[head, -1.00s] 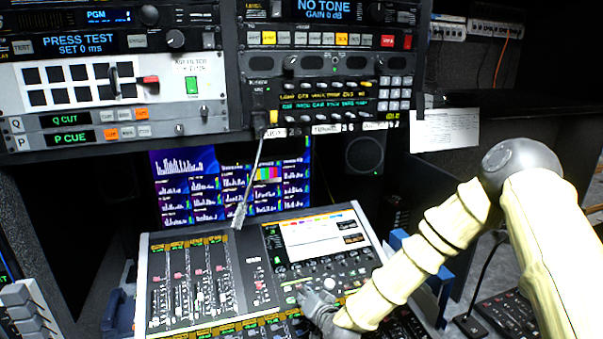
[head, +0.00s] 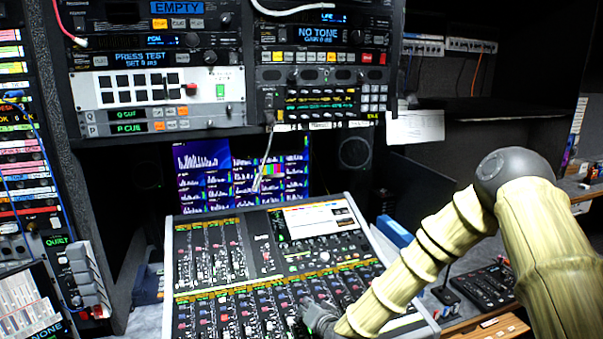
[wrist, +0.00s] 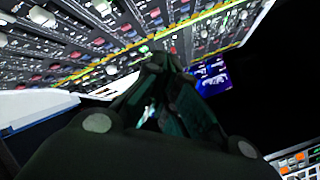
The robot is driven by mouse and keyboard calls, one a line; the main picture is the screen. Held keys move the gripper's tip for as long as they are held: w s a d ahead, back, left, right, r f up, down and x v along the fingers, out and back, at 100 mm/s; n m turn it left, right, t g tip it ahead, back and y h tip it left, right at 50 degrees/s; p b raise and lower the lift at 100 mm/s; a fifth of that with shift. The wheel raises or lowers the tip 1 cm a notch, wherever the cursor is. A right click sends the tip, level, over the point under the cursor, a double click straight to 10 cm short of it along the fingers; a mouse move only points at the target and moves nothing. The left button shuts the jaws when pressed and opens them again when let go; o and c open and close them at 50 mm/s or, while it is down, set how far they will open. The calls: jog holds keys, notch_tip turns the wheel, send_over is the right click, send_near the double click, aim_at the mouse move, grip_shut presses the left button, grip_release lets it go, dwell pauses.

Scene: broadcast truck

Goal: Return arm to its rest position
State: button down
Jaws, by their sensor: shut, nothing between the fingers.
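My arm reaches in from the right in the head view, bent at a grey elbow joint and wrapped in a pale cover. My gripper (head: 308,310) is at the arm's lower end, in front of the lower half of the mixing console (head: 265,262). In the wrist view my gripper (wrist: 158,68) is dark, with its fingers together and nothing held. The console's knobs and faders (wrist: 110,45) fill the top of that view. I cannot tell how far the fingers are from the console surface.
A monitor (head: 243,175) stands behind the console, under rack units (head: 160,95). A small black panel (head: 490,283) lies on the desk at right. Another rack (head: 25,150) rises at left.

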jog(key=shift+g, duration=0.7)
jog(key=f, duration=0.2)
jog(key=s+f, duration=0.1)
jog(key=f, duration=0.1)
jog(key=d+f, duration=0.1)
jog(key=f, duration=0.1)
jog(key=shift+s, duration=0.35)
jog(key=s+d+f+n+g+h, duration=0.1)
jog(key=s+d+f+g, duration=0.15)
jog(key=s+f, duration=0.5)
jog(key=s+d+f+n+g+h, duration=0.1)
jog(key=s+d+f+g, duration=0.3)
jog(key=s, duration=0.6)
jog(key=s+d+f+g+h, duration=0.15)
jog(key=s+d, duration=0.35)
jog(key=s, duration=0.5)
jog(key=s+d+f+n+g+h, duration=0.1)
jog(key=s+d+f+g, duration=0.2)
jog(key=s, duration=0.7)
jog(key=s+d+f+h, duration=0.1)
jog(key=s+d+f, duration=0.1)
jog(key=s+d, duration=0.6)
jog(key=f+b, duration=0.1)
jog(key=b, duration=0.1)
jog(key=s+a+f+b, duration=0.1)
jog(key=f, duration=0.1)
jog(key=a+f+b, duration=0.1)
jog(key=f+b, duration=0.1)
jog(key=shift+s+a+f+b, duration=0.15)
jog(key=shift+b, duration=0.15)
